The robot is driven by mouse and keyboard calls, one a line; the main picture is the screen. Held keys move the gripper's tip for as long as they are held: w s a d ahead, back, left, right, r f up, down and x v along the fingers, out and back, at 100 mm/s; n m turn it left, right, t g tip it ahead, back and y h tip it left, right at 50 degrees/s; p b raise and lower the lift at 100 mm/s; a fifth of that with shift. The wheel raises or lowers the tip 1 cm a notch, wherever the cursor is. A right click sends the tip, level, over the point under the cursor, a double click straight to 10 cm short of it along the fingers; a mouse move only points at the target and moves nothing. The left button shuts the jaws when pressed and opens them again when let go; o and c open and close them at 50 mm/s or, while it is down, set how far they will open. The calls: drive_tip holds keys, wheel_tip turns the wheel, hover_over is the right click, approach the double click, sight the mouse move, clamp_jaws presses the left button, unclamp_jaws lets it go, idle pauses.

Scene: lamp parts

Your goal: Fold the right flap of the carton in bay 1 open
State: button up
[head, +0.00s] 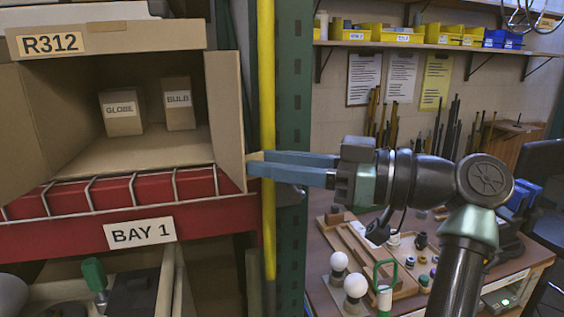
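The carton (135,153) in bay 1 stands on the red shelf, its front open toward me. Its right flap (226,115) stands out from the right side of the opening, with its free edge to the right. The top flap (110,40) bears the label R312. My gripper (255,162) reaches in from the right, its blue fingers level and pointing left. The fingertips are at the lower part of the right flap's free edge. Whether they touch it, and how wide the gap between them is, I cannot tell.
Boxes marked GLOBE (121,112) and BULB (179,104) stand inside the carton. A yellow pole (267,90) and a green rack post (294,80) rise right of the flap. A wire lip (130,188) runs before the carton. A bench (325,300) with lamp parts is lower right.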

drive_tip(key=shift+o, duration=0.5)
drive_tip(key=shift+x, duration=0.95)
drive_tip(key=shift+w+d+r, duration=0.1)
drive_tip(key=shift+w+d, duration=0.05)
drive_tip(key=shift+d, duration=0.1)
drive_tip(key=b+v, duration=0.1)
drive_tip(key=v, duration=1.2)
drive_tip(key=shift+s+d+b, duration=0.15)
drive_tip(key=shift+s+b, duration=0.05)
drive_tip(key=shift+b, duration=0.2)
